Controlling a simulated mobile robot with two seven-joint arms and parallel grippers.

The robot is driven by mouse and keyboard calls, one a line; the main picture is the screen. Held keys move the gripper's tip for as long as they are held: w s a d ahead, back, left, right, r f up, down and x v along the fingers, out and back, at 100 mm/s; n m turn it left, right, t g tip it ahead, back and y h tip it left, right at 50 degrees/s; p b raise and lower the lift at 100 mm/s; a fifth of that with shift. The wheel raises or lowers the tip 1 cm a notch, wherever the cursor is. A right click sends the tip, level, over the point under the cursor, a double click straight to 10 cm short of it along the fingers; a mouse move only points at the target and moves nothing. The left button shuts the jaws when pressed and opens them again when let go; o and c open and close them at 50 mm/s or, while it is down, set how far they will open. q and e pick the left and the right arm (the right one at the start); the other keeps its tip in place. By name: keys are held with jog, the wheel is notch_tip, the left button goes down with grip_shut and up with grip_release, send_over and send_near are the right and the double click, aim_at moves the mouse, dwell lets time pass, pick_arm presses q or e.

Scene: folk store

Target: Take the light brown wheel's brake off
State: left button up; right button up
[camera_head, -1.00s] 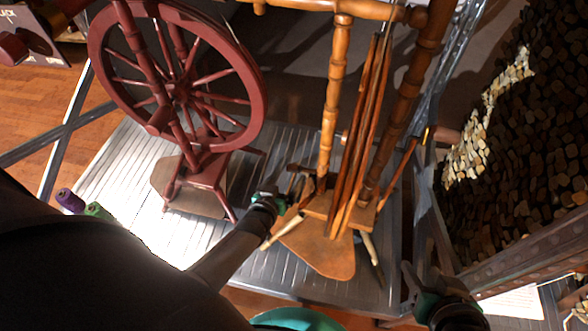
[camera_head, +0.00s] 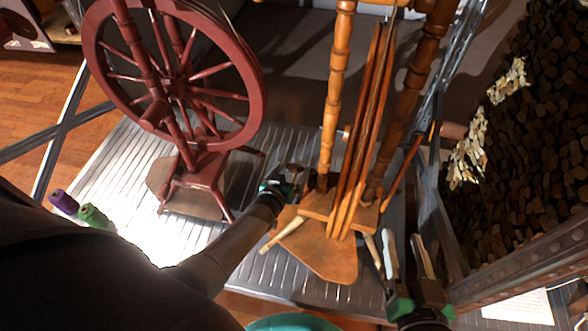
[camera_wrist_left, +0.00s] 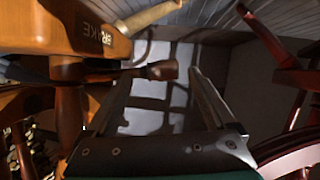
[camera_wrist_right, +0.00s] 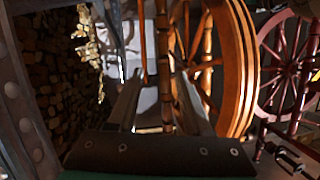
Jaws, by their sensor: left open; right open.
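The light brown spinning wheel stands upright, its wooden base (camera_head: 315,250) on the ribbed platform in the head view. Its round rim (camera_wrist_right: 240,60) shows in the right wrist view. In the left wrist view, wood lettered "BRAKE" (camera_wrist_left: 100,35) is at upper left, and a dark brown knob (camera_wrist_left: 162,70) on a thin rod shows between my fingers. I cannot tell whether they touch it. My left gripper (camera_head: 292,178) is open, left of the wheel's posts. My right gripper (camera_head: 405,252) is open and empty, right of the base.
A dark red spinning wheel (camera_head: 205,165) stands to the left. Purple (camera_head: 64,202) and green (camera_head: 93,215) spools lie at the platform's left. A stacked-log wall (camera_head: 535,150) and metal frame posts are at right. Ribbed platform (camera_head: 265,275) is clear in front.

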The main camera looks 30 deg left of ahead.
pick_arm(q)
jog(key=shift+w+f+b, duration=0.25)
jog(key=shift+w+b, duration=0.15)
jog(key=shift+w, duration=0.15)
jog(key=shift+w+a+f, duration=0.1)
jog(key=shift+w+f, duration=0.05)
jog(key=shift+w, duration=0.2)
pick_arm(e)
jog(key=shift+s+a+r+m+t+y, duration=0.15)
jog(key=shift+s+a+r+t+y, duration=0.15)
jog(key=shift+r+t, duration=0.25)
jog(key=shift+s+a+r+m+t+y, duration=0.2)
jog(key=shift+s+a+r+t, duration=0.1)
jog(key=shift+t, duration=0.45)
pick_arm(q)
grip_shut()
pick_arm(e)
jog(key=shift+w, duration=0.1)
